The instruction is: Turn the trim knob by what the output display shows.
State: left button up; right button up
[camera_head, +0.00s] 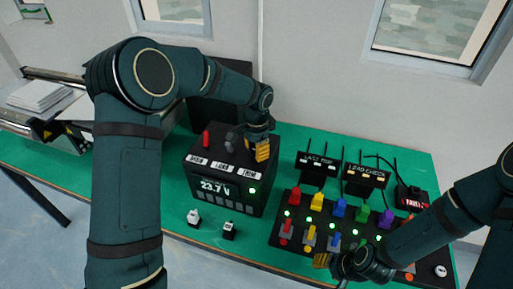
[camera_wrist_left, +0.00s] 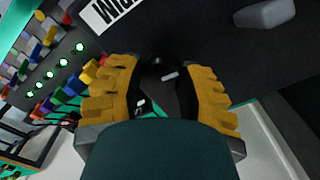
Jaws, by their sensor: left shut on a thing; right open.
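A dark box stands on the green table with a lit output display (camera_head: 215,187) on its front, which reads 23.7 V. My left gripper (camera_head: 262,150) is at the right part of the box's top. In the left wrist view, its yellow fingers (camera_wrist_left: 158,90) are shut around a dark knob (camera_wrist_left: 168,76) with a small light mark. The fingers hide most of the knob in the head view. My right gripper (camera_head: 322,260) is open at the front edge of the switch panel, partly hidden by its own wrist.
A red lever (camera_head: 206,138) and white labels (camera_head: 222,165) are on the box. A switch panel (camera_head: 280,238) with several coloured levers and green lights lies to the right, with two small signs (camera_head: 318,168) behind. Two small switches (camera_head: 193,217) stand in front of the box.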

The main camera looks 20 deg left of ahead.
pick_arm(q)
jog(key=m+p, duration=0.1)
jog(key=m, duration=0.3)
jog(key=shift+m, duration=0.4)
pick_arm(e)
jog(key=shift+r, duration=0.6)
pick_arm(q)
jog(key=o, duration=1.2)
jog(key=shift+r, duration=0.15)
notch_tip(320, 180, up, 12)
jog(key=shift+f, duration=0.1)
